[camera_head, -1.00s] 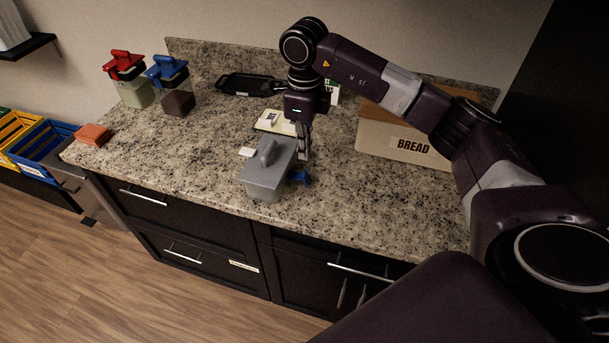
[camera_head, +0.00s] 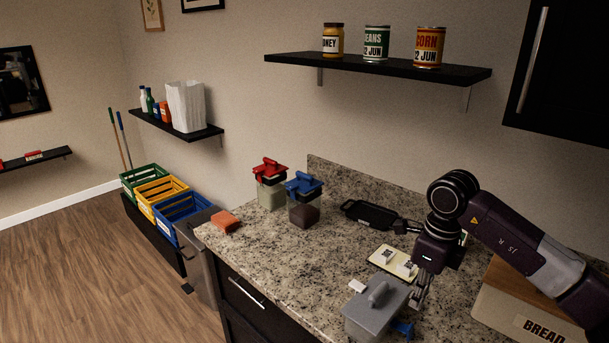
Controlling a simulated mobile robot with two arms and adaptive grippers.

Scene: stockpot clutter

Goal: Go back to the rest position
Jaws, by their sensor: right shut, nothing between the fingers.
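My right gripper (camera_head: 421,291) points down over the granite counter (camera_head: 270,260), close beside the right side of a grey lidded container (camera_head: 374,311). Its fingers are shut with nothing between them. I cannot tell whether they touch the container. My right arm reaches in from the right edge. My left gripper is not in view.
A blue item (camera_head: 403,328) lies by the container. A bread box (camera_head: 530,305) stands right. A red-lidded jar (camera_head: 270,184), a blue-lidded jar (camera_head: 304,201), an orange block (camera_head: 226,221) and a black pan (camera_head: 372,215) are farther back. A shelf (camera_head: 375,66) hangs above.

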